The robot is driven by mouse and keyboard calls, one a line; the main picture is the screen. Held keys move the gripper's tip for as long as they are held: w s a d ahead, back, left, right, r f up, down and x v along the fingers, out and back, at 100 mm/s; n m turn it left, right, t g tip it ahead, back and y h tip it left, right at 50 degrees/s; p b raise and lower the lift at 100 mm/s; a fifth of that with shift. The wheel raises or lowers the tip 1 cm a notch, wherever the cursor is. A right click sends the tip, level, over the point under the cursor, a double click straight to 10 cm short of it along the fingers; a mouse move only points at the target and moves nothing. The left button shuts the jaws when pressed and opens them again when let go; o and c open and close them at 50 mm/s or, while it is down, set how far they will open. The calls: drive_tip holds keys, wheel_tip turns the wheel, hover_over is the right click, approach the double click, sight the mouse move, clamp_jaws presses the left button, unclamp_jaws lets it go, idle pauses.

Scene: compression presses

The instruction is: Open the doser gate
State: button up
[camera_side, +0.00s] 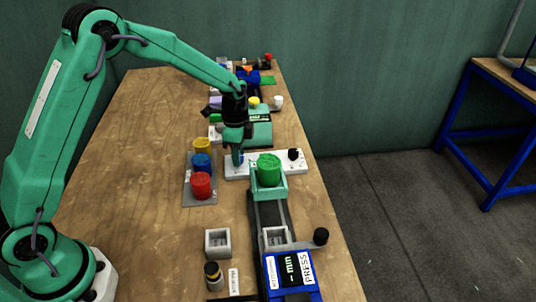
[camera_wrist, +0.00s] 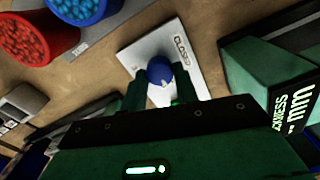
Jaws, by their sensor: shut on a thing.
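A white doser plate (camera_side: 262,164) lies on the table at mid-picture in the side view. In the wrist view the plate (camera_wrist: 160,50) carries a label reading CLOSED (camera_wrist: 182,50). A blue knob (camera_wrist: 181,74) stands on the plate near that label. My gripper (camera_side: 237,151) reaches down over the plate's left end. In the wrist view my gripper's (camera_wrist: 172,84) dark green fingers are shut on the blue knob. The knob's lower part is hidden by the fingers.
A green cup (camera_side: 268,170) stands in a pale green holder on the track. Yellow, blue and red cups (camera_side: 201,186) stand on a grey tray left of the plate. A black knob (camera_side: 293,154) rises at the plate's right end. A press (camera_side: 290,272) stands in front.

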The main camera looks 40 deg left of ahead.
drive_tip(key=o, duration=1)
drive_tip(key=shift+r, duration=0.1)
wheel_tip(320, 180, up, 7)
drive_tip(key=shift+r, duration=0.4)
drive_tip(key=shift+r, duration=0.1)
